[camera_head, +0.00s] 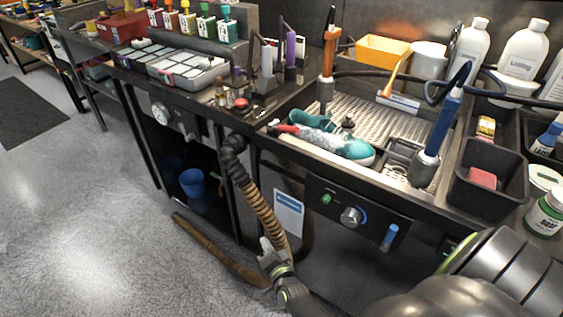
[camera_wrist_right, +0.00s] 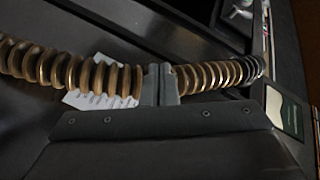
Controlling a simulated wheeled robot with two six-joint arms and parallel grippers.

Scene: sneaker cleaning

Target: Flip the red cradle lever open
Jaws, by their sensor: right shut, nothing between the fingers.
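A red lever-like part (camera_head: 287,128) shows at the left end of the teal and white sneaker (camera_head: 345,147), in the wash basin at the front of the bench. I cannot tell from here how far it is turned. My right gripper (camera_head: 267,246) is low in front of the bench, well below and apart from that red part. In the right wrist view its two fingers (camera_wrist_right: 160,84) are shut with nothing between them. The ribbed brown hose (camera_wrist_right: 80,74) passes behind the fingers. The red part does not show in that view. My left gripper is out of view.
The bench's front edge and a control panel (camera_head: 350,215) lie above and right of my right gripper. The brown hose (camera_head: 262,205) hangs close by it. A blue brush (camera_head: 440,125) stands right of the sneaker; a black bin (camera_head: 490,182) is farther right. Open floor lies left.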

